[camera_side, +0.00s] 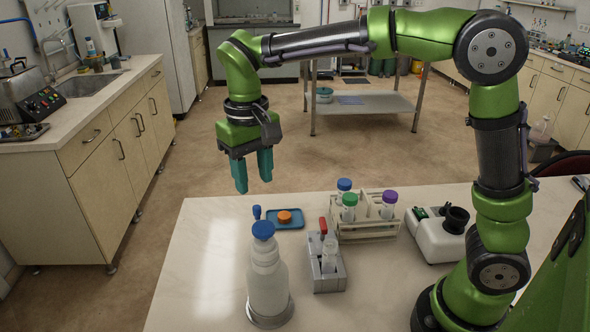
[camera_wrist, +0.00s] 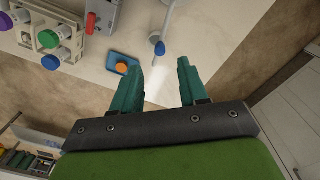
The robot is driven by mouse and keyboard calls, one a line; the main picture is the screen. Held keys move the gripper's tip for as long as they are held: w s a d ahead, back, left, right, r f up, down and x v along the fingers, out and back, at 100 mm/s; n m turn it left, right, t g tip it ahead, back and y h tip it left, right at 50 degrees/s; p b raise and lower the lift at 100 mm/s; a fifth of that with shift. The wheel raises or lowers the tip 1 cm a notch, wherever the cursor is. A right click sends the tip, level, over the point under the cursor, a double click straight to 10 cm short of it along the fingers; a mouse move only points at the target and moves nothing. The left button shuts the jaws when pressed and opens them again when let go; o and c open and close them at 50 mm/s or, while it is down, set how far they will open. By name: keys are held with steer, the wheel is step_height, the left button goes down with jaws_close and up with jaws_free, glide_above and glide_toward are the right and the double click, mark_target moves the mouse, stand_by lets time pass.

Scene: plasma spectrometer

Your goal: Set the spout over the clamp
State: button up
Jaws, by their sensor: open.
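A white bottle with a blue cap (camera_side: 263,230) stands upright on a round base at the table's front. My gripper (camera_side: 253,180) is open and empty, above the table's far edge. In the wrist view its fingers (camera_wrist: 160,80) point towards the blue tip.
A blue tray (camera_side: 290,225) with an orange cap (camera_side: 285,216) lies between bottle and block. A rack (camera_side: 365,230) with capped tubes and a white device with a black top (camera_side: 437,236) stand to the right. The table's left front is clear.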

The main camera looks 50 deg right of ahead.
mark_target(257, 207)
step_height(257, 207, down, 7)
steer(key=shift+r, duration=0.15)
jaws_close()
stand_by(0.4)
